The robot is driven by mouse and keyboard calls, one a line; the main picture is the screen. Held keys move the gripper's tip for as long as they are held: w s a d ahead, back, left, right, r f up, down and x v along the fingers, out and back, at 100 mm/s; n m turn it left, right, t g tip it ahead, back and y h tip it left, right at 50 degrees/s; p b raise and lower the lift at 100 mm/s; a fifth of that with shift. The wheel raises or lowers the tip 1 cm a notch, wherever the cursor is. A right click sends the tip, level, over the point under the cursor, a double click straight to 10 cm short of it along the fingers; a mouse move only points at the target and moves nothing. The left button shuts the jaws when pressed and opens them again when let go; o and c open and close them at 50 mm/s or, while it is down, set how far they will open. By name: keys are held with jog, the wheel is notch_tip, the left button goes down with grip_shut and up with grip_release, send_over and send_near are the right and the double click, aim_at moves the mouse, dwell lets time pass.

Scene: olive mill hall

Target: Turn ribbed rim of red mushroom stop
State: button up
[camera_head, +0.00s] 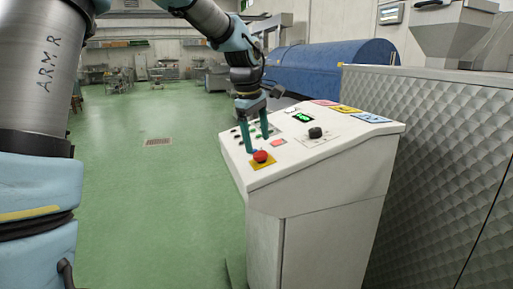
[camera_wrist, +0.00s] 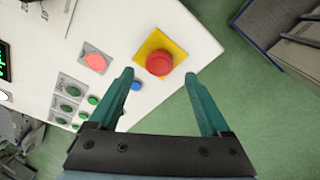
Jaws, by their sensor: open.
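The red mushroom stop (camera_head: 261,156) sits on a yellow square plate (camera_head: 264,163) at the near left corner of the white control desk (camera_head: 310,160). In the wrist view the red mushroom stop (camera_wrist: 160,62) lies beyond the fingertips, roughly between their lines, on its yellow plate (camera_wrist: 148,45). The ribs of its rim are too small to make out. My gripper (camera_head: 258,148) has two teal fingers and points down over the desk. In the wrist view my gripper (camera_wrist: 159,78) is open and empty, with its fingers apart from the stop.
Beside the stop are a pink-red button (camera_wrist: 96,62), a blue button (camera_wrist: 136,85) and several green buttons (camera_wrist: 70,91). A black knob (camera_head: 315,132) and a lit green display (camera_head: 303,117) are further right. A quilted metal cabinet (camera_head: 440,150) stands right. Green floor (camera_head: 150,200) is open left.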

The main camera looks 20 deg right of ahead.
aim_at(259, 153)
jog(key=shift+p+x, duration=0.3)
jog(key=shift+x, duration=1.75)
jog(key=shift+d, duration=0.1)
jog(key=shift+c, duration=0.4)
grip_shut()
jog(key=m, duration=0.4)
jog(key=shift+h+b, duration=0.35)
jog(key=shift+h, duration=0.05)
jog(key=shift+f+m+h, duration=0.1)
jog(key=shift+m+h, duration=0.3)
jog(key=shift+m, duration=1.6)
